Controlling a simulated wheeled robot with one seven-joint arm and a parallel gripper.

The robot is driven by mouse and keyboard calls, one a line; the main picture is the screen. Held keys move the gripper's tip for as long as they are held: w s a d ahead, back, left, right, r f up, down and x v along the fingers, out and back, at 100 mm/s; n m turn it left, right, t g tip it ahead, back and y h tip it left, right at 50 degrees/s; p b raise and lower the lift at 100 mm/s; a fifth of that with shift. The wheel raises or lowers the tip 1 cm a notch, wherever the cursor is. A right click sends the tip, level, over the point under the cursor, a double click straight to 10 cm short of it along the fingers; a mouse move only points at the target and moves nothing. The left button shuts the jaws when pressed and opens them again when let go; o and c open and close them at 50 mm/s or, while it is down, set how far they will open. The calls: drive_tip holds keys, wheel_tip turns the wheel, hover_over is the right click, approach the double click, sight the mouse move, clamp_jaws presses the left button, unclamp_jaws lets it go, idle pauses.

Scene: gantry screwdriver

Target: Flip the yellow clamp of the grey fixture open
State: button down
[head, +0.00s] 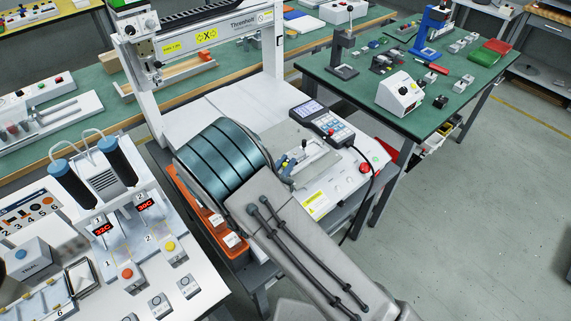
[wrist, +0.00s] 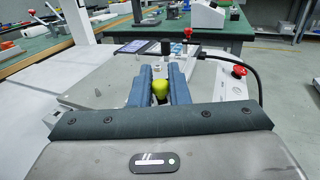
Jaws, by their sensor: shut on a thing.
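The yellow clamp (wrist: 160,88) shows as a rounded yellow-green end between the two blue fingers of my gripper (wrist: 161,92) in the wrist view. My gripper is shut on it, with a finger on each side. The rest of the clamp is hidden by the fingers and the gripper body. The grey fixture (wrist: 96,92) lies around and beyond the fingers on a white machine bed. In the head view the fixture (head: 316,163) is partly covered by my arm, and the clamp is too small and covered to make out clearly.
A handheld control pendant (head: 322,122) lies behind the fixture, its black cable running down the right side. A red stop button (head: 364,168) sits at the bed's right. The white gantry frame (head: 148,85) stands at the left. A green-topped bench (head: 440,100) is behind.

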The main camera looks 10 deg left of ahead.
drive_tip(key=shift+w+a+m+g+h+b, duration=0.1)
drive_tip(key=shift+a+m+g+h+b, duration=0.3)
drive_tip(key=shift+m+g+h, duration=0.95)
drive_tip(key=shift+w+a+m+g+h+b, duration=0.15)
drive_tip(key=shift+m+g+h+b, duration=0.65)
drive_tip(key=shift+h, duration=0.9)
drive_tip(key=shift+a+m+g+h+b, duration=0.3)
drive_tip(key=shift+m+g+h, duration=0.75)
drive_tip(key=shift+m+h, duration=0.45)
drive_tip(key=shift+h, duration=0.25)
drive_tip(key=c, duration=1.4)
unclamp_jaws()
drive_tip(key=shift+c, duration=0.2)
drive_tip(key=v, duration=0.7)
drive_tip(key=shift+a+b, duration=0.2)
drive_tip(key=shift+b, duration=0.2)
